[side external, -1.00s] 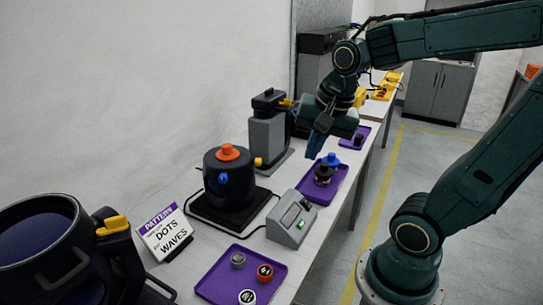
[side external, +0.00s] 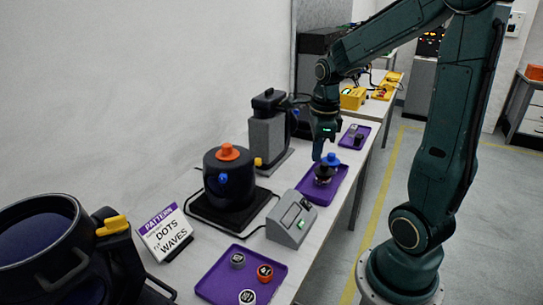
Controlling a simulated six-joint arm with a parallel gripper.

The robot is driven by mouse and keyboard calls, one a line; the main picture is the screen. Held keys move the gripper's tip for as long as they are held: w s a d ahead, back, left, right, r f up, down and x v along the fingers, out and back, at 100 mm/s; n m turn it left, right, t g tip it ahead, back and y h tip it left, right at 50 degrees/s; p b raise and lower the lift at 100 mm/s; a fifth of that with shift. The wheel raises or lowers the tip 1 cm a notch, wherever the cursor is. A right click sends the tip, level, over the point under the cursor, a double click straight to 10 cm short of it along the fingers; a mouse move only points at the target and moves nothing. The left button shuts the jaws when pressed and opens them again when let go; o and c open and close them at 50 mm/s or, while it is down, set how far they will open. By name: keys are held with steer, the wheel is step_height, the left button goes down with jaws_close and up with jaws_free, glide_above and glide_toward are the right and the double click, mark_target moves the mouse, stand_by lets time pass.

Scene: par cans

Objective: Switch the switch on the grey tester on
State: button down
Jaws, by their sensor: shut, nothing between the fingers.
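The switch's position is too small to tell. My gripper (side external: 317,158) is shut and empty. It points down, above and beyond the tester, near the purple tray with the blue and black knobbed pieces. It appears apart from the tester.
A purple tray (side external: 217,278) with several small round pieces lies in front of the tester. Another purple tray (side external: 338,186) lies behind it, holding a black piece (side external: 323,177) and a blue piece (side external: 331,160). A dark pot (side external: 229,180) with an orange knob and a pattern sign (side external: 165,232) stand left.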

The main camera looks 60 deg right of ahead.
steer(key=d+f+m, duration=0.1)
steer(key=m, duration=0.1)
steer(key=d+f+m, duration=0.1)
steer(key=m, duration=0.1)
steer(key=d+f+m, duration=0.1)
steer(key=d, duration=0.1)
steer(key=shift+s+m+g, duration=0.25)
steer(key=shift+m+g, duration=0.05)
steer(key=shift+m, duration=0.1)
steer(key=shift+a+f, duration=0.1)
glide_above(307, 201)
steer(key=s, duration=0.2)
step_height(307, 201, down, 11)
steer(key=shift+f, duration=0.1)
steer(key=shift+w+f, duration=0.75)
steer(key=shift+w, duration=0.15)
steer(key=shift+w+f+g, duration=0.3)
steer(key=shift+w+g, duration=0.2)
steer(key=shift+g, duration=0.1)
steer(key=shift+s, duration=0.25)
